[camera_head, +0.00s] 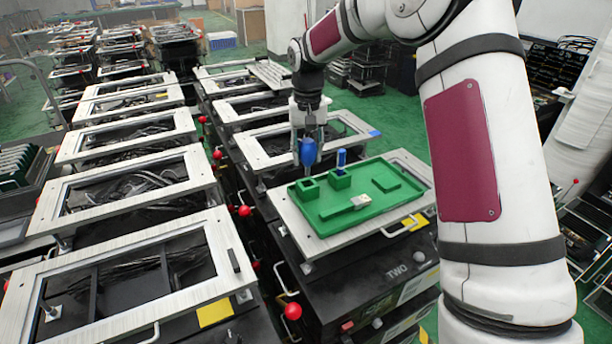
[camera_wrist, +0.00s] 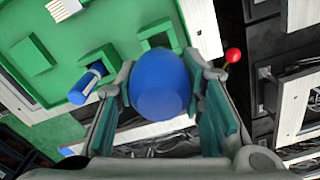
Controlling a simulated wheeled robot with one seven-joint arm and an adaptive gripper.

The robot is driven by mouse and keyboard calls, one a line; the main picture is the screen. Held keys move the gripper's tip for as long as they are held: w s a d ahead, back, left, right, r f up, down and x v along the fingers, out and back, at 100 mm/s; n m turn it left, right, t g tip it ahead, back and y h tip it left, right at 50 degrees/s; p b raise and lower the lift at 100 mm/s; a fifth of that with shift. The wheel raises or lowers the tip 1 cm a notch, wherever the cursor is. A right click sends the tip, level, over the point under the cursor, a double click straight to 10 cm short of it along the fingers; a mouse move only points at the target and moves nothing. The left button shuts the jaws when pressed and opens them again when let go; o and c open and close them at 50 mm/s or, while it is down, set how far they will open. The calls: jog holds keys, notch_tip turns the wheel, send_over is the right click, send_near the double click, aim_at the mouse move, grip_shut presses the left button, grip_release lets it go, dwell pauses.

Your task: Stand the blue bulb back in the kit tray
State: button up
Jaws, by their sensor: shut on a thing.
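The blue bulb (camera_head: 308,152) is held in my gripper (camera_head: 309,136), above the back left side of the green kit tray (camera_head: 335,227). In the wrist view the round blue bulb (camera_wrist: 160,88) sits between the two fingers, which are shut on it. Its lower end is hidden there. A square green holder (camera_head: 308,190) with an open top stands at the tray's left, below the bulb; it also shows in the wrist view (camera_wrist: 157,36). The bulb looks clear of the tray.
A blue-and-white cylinder (camera_head: 341,160) stands in another green holder (camera_head: 340,180), close to the bulb's right. A white piece (camera_head: 361,200) and a low green block (camera_head: 385,183) are also in the tray. Red-knobbed levers (camera_head: 245,210) line the gap to the left.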

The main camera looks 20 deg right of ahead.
aim_at(307, 174)
jog(key=shift+f+p, duration=0.5)
jog(key=shift+f, duration=2.8)
jog(key=shift+f, duration=0.15)
jog(key=o, duration=0.7)
jog(key=shift+o, duration=0.3)
